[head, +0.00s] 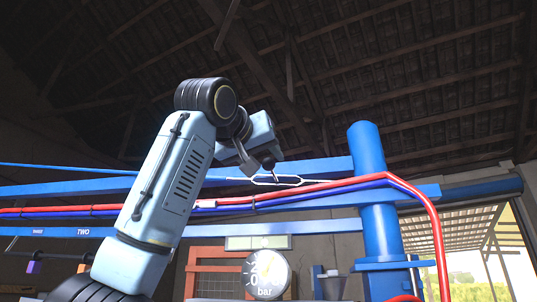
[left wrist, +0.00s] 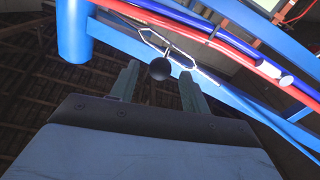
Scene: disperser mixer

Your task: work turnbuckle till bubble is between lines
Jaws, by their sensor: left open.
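The turnbuckle (head: 290,181) is a thin silver open frame along the blue beams in the head view. It also shows in the left wrist view (left wrist: 150,37), running diagonally past my fingers. A black ball knob (left wrist: 159,69) is at the turnbuckle, between the fingertips of my open left gripper (left wrist: 158,73); I cannot tell whether either finger touches it. In the head view my left gripper (head: 257,164) is up at the turnbuckle. A pale rectangular panel (head: 258,243), possibly the level, sits below the beams; no bubble can be made out. My right gripper is out of view.
Red (head: 429,218) and blue hoses run along the blue beams (head: 320,226) close beside the turnbuckle. A thick blue post (head: 366,150) stands to the right. A round bar gauge (head: 267,274) is below the panel. The space above the beams is open.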

